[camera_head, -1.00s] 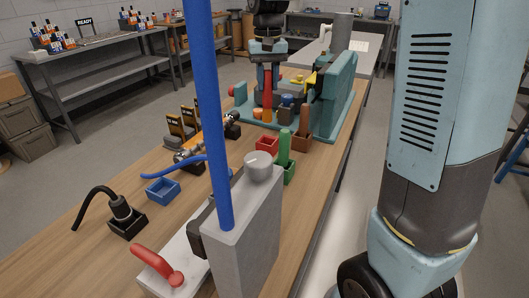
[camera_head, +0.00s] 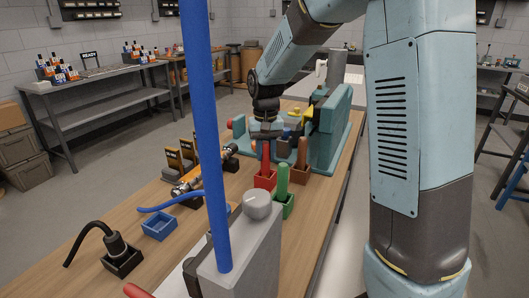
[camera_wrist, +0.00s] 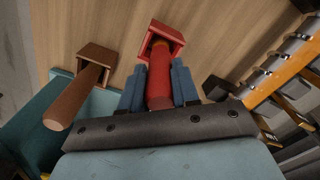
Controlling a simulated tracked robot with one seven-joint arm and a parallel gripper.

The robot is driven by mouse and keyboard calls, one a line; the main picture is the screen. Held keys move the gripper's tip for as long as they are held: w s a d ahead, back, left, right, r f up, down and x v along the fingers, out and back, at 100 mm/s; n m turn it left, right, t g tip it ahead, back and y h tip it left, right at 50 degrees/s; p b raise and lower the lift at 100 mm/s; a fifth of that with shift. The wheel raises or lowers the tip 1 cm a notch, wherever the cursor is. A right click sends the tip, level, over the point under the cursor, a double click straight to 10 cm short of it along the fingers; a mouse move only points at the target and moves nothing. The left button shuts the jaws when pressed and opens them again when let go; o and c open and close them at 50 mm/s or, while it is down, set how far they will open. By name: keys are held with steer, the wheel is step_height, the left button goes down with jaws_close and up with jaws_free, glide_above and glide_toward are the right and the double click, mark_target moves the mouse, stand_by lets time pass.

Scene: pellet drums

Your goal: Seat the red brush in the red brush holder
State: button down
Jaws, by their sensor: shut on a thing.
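The red brush (camera_head: 265,157) stands upright under my gripper (camera_head: 266,139) in the head view. My gripper is shut on it, with one blue finger on each side of the brush (camera_wrist: 160,82) in the wrist view. The red brush holder (camera_head: 265,180) is a small open box on the bench; it also shows in the wrist view (camera_wrist: 178,38). The brush's lower end is at the holder's mouth and appears to be inside it. I cannot tell whether it touches the bottom.
A brown brush (camera_head: 302,151) and a green brush (camera_head: 283,178) stand in their own holders close by. A black brush (camera_head: 117,245) stands front left. A teal fixture (camera_head: 335,130) stands behind. A tall blue pole (camera_head: 205,120) crosses the view.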

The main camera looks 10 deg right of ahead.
steer(key=c, duration=0.8)
jaws_free()
steer(key=shift+f, duration=0.1)
step_height(320, 180, up, 12)
steer(key=shift+r, duration=0.15)
steer(key=s+d+r+t, duration=0.2)
steer(key=s+d, duration=0.2)
steer(key=s, duration=0.3)
steer(key=s+d+r+t, duration=0.1)
steer(key=s+d+r, duration=0.2)
steer(key=s+d, duration=0.3)
steer(key=shift+s+d+f+m+t, duration=0.1)
steer(key=shift+s+d+f+t, duration=0.4)
steer(key=shift+s, duration=1.9)
steer(key=shift+s+d+f+m+t, duration=0.1)
steer(key=shift+s+d+f+t, duration=0.4)
steer(key=shift+s, duration=1.85)
steer(key=shift+s+d+f+m+t, duration=0.1)
steer(key=shift+s+d+f+t, duration=0.4)
steer(key=shift+s, duration=1.9)
